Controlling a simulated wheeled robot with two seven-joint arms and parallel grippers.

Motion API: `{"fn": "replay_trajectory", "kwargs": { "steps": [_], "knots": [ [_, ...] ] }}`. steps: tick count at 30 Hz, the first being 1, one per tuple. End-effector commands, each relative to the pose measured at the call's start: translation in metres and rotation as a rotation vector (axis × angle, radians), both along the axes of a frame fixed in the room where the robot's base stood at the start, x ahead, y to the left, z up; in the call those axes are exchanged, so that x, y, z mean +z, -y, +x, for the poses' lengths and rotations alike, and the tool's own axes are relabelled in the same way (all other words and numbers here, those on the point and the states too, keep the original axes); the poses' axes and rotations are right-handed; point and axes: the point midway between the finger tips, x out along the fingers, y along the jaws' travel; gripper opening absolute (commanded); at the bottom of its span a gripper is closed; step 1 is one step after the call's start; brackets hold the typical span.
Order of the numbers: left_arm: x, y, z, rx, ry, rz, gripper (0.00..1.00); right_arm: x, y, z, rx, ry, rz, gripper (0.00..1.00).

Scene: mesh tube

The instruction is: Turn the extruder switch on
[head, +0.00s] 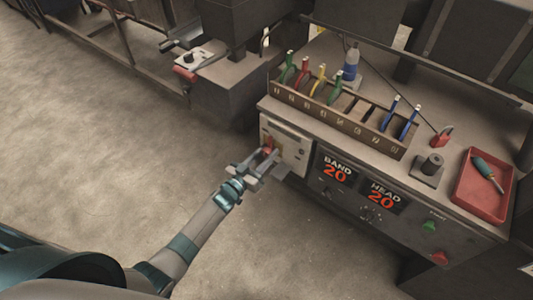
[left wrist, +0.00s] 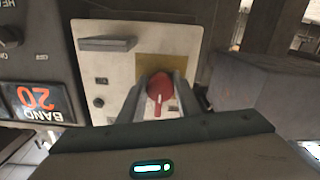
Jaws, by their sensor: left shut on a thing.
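The extruder switch is a red rotary knob (left wrist: 160,88) on a yellow plate, set in a pale panel (left wrist: 112,66) at the left end of the console front. In the left wrist view my left gripper (left wrist: 158,92) has one finger on each side of the knob and is shut on it. In the head view my left gripper (head: 266,158) reaches the pale panel (head: 296,152), and the red knob (head: 267,149) shows between the fingers. My right gripper is not in view.
The console top holds a rack (head: 340,118) of coloured-handled tools, a red padlock (head: 442,136) and a red tray (head: 484,186) with a screwdriver. BAND and HEAD displays (head: 381,197) sit right of the panel. Bare floor lies left of the console.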

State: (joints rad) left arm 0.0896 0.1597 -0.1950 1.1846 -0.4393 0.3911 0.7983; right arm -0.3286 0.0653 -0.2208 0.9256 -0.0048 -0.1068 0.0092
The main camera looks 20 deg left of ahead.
Motion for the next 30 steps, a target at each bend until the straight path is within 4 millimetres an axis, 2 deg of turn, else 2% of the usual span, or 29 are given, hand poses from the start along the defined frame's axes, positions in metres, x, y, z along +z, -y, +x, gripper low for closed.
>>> {"fn": "replay_trajectory", "kwargs": {
  "steps": [11, 30],
  "knots": [
    [-0.002, 0.000, 0.000, 0.000, 0.049, 0.142, 0.08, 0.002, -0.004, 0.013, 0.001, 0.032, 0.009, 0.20],
    [-0.002, -0.001, 0.000, -0.001, 0.248, 0.682, 0.08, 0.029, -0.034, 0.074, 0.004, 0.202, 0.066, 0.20]
  ]
}}
